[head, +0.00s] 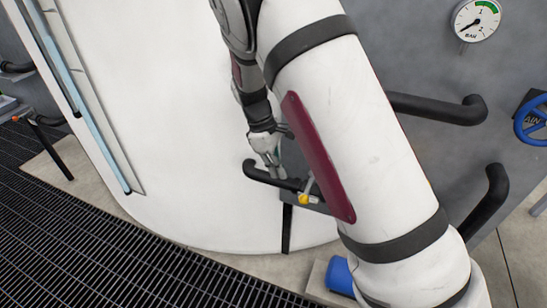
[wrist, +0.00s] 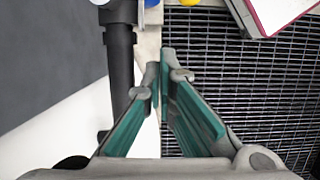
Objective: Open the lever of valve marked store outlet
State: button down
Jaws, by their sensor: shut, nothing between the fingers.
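A small valve with a yellow part (head: 304,199) sits on a black pipe (head: 262,174) low in front of the white tank, partly hidden behind my arm. A short grey piece, possibly its lever, rises from the yellow part. No store outlet marking is readable. My gripper (head: 280,172) is shut and empty, pointing down beside the pipe, just left of and above the yellow part. In the wrist view my gripper's teal-padded fingers (wrist: 160,72) meet at the tips.
The white tank (head: 170,130) fills the background. Black pipes (head: 440,108) and a blue handwheel (head: 533,120) are at right, below a pressure gauge (head: 476,19). A blue cylindrical thing (head: 340,276) is on the floor. Dark grating (head: 110,255) lies clear at lower left.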

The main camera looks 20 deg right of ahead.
jog(key=shift+s+d+f+b, duration=0.15)
jog(key=shift+s+d+f, duration=0.65)
jog(key=shift+d, duration=0.15)
jog(key=shift+s+d+f+b, duration=0.15)
jog(key=shift+s+d+f, duration=0.55)
jog(key=shift+d, duration=0.2)
